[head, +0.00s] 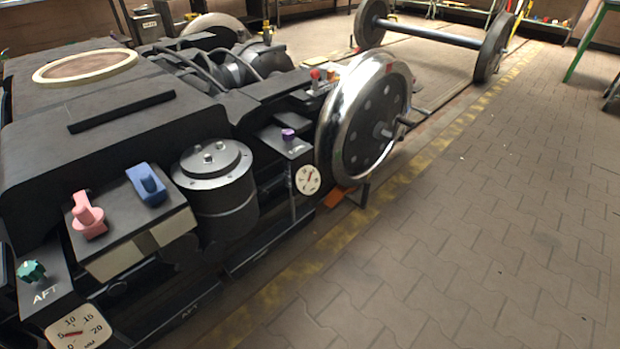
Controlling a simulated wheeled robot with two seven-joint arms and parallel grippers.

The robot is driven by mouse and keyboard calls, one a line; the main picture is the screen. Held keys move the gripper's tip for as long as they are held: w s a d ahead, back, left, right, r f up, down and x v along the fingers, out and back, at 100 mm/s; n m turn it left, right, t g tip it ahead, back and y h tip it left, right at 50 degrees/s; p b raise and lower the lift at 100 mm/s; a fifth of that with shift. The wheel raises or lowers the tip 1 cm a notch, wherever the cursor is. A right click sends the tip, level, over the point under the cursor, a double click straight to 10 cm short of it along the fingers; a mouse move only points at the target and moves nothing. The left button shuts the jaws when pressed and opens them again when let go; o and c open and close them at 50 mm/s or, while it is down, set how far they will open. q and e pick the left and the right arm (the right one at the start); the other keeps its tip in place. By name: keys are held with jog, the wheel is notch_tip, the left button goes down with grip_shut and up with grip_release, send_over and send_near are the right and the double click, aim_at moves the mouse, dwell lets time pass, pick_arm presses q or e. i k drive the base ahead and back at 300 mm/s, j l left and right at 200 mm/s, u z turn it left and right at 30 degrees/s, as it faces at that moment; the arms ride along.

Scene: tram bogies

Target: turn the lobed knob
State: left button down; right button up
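A green knob (31,271) with a lobed rim stands on a dark bracket marked "AFT" at the lower left of the head view. A white dial gauge (78,332) with a red needle is below it, partly cut off by the bottom edge. A small purple knob (288,134) sits on another dark bracket near the wheel, with a round white dial (308,180) below it; its rim shape is too small to tell. A small red knob (315,75) shows farther back. Neither of my grippers is in view.
A pink handle (88,215) and a blue handle (147,184) stand on a box beside the green knob. A dark cylinder (215,175) and a large shiny wheel (365,125) are farther right. The paved floor (480,240) at right is clear.

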aim_at(288, 134)
jog(key=i+l+u, duration=0.65)
jog(key=i+l, duration=0.15)
